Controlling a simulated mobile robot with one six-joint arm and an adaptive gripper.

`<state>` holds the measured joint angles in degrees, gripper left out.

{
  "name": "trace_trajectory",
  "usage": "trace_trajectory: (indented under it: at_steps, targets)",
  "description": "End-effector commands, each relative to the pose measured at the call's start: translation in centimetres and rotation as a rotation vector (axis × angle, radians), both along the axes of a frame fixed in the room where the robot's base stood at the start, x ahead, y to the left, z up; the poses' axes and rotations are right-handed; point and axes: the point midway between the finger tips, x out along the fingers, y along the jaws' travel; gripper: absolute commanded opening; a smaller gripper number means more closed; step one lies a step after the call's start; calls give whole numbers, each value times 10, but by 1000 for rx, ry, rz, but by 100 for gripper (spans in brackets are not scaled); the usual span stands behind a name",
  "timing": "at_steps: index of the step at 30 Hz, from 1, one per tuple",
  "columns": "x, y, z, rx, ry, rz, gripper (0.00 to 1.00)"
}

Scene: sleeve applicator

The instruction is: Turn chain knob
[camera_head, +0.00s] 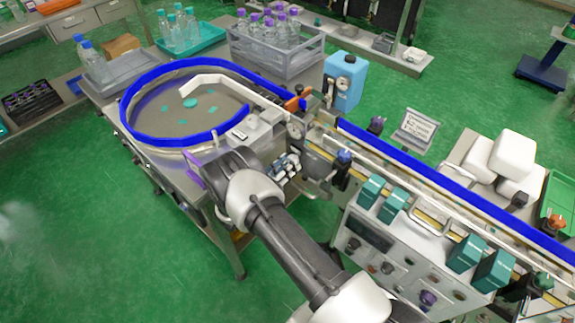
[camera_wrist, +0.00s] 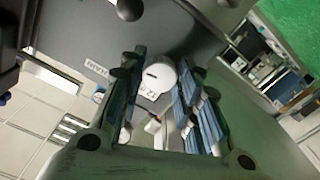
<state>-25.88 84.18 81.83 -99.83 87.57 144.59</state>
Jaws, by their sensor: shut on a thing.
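In the wrist view a pale round knob (camera_wrist: 158,76) sits between the two blue-padded fingers of my gripper (camera_wrist: 160,92). The knob is mounted on a dark panel with a small white label (camera_wrist: 97,66) beside it; the lettering is too small to read surely. My gripper is shut on this knob, which I take for the chain knob. In the head view my gripper (camera_head: 286,168) is at the front side of the machine, by the round turntable. The knob itself is hidden there behind my wrist and fingers.
The blue-edged turntable (camera_head: 230,137) lies left of my gripper. The blue-sided conveyor (camera_head: 450,185) runs to the right, with green blocks (camera_head: 394,204) and knobs along its front. A grey crate of bottles (camera_head: 262,62) stands behind. Green floor (camera_head: 110,240) is free at the left front.

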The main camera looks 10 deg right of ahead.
Motion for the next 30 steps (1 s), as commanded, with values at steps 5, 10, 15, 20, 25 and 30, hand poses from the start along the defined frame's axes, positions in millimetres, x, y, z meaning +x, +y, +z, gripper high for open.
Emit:
trace_trajectory:
  at_steps: [5,10,15,20,25,30]
  targets:
    - [0,0,0,88,-121,0,7]
    - [0,1,0,158,-217,0,7]
    - [1,1,0,207,-286,0,7]
    - [1,1,0,235,-324,0,7]
    - [1,1,0,248,-341,0,7]
    - [1,1,0,251,-345,0,7]
